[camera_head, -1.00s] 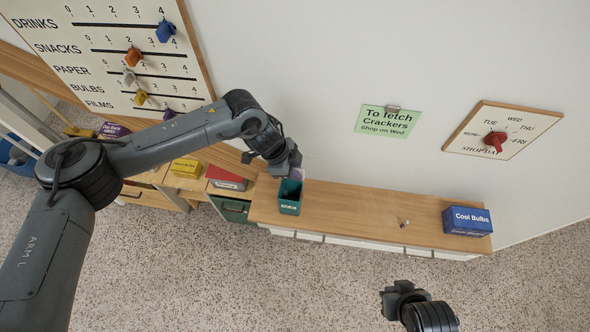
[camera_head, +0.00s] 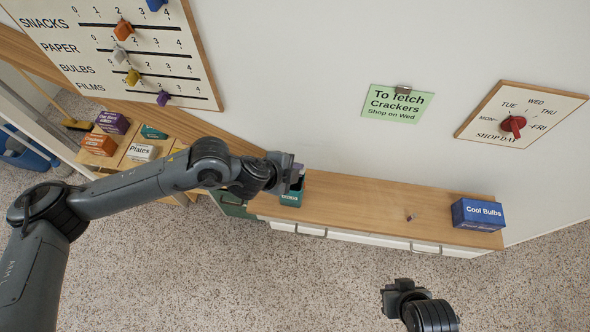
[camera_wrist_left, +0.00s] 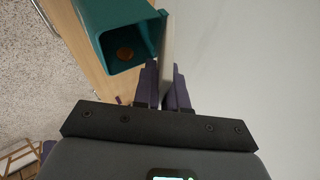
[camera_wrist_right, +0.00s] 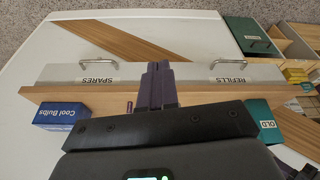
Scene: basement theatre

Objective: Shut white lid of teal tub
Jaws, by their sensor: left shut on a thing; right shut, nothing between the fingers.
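The teal tub (camera_head: 291,198) stands on the wooden counter at the wall. In the left wrist view the tub (camera_wrist_left: 105,30) is open at the top, and a round brown thing (camera_wrist_left: 125,54) shows inside. The white lid (camera_wrist_left: 167,48) stands up at the tub's edge, seen edge-on between my left fingers. My left gripper (camera_wrist_left: 165,76) is shut on it; in the head view this gripper (camera_head: 297,172) partly covers the tub. My right gripper (camera_wrist_right: 158,72) is shut and empty, in front of the counter and away from the tub, whose side (camera_wrist_right: 264,118) shows in the right wrist view.
A blue Cool Bulbs box (camera_head: 478,214) stands at the counter's right end. A small thing (camera_head: 410,217) lies on the clear counter (camera_head: 360,205) between box and tub. Several boxes, including Plates (camera_head: 142,152), sit on a lower shelf at left.

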